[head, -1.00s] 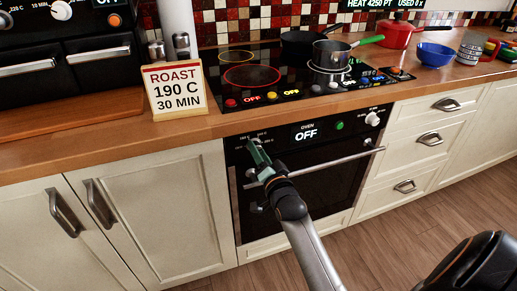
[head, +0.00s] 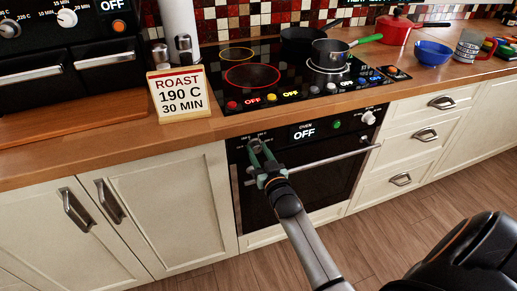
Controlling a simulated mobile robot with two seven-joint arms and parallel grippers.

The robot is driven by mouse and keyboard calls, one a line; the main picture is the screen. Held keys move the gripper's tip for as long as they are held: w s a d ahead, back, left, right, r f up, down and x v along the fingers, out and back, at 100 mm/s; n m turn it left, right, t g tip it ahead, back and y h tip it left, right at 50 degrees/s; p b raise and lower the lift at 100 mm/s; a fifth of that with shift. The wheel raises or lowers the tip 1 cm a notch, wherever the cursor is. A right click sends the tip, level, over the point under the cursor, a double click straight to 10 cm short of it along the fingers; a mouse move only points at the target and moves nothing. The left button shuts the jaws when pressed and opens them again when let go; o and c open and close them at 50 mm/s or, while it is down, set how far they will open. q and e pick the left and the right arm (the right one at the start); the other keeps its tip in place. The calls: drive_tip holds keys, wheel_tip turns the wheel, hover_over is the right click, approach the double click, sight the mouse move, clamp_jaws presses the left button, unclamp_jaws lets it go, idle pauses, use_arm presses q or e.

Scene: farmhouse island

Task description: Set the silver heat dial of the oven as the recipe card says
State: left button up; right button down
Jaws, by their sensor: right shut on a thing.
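The recipe card (head: 181,94) stands on the counter left of the cooktop and reads "ROAST 190 C 30 MIN". The oven (head: 318,178) is built in under the cooktop, and its display (head: 304,131) reads "OFF". My right gripper (head: 260,148) is at the left end of the oven's control panel, shut on the silver heat dial. The fingers hide nearly all of the dial, so its pointer cannot be read. Small temperature marks show just above the fingers, too small to read fully. My left gripper is out of view.
A white knob (head: 368,117) and a green button (head: 337,124) sit on the panel's right. The oven handle bar (head: 325,160) runs below, close to my right gripper. A grey pot (head: 331,53) stands on the cooktop above. Cabinets flank the oven.

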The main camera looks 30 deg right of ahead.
drive_tip(key=shift+r+n, duration=0.1)
drive_tip(key=shift+n, duration=0.2)
idle(0.4)
drive_tip(key=shift+c, duration=2.2)
unclamp_jaws()
drive_tip(key=shift+s, duration=0.1)
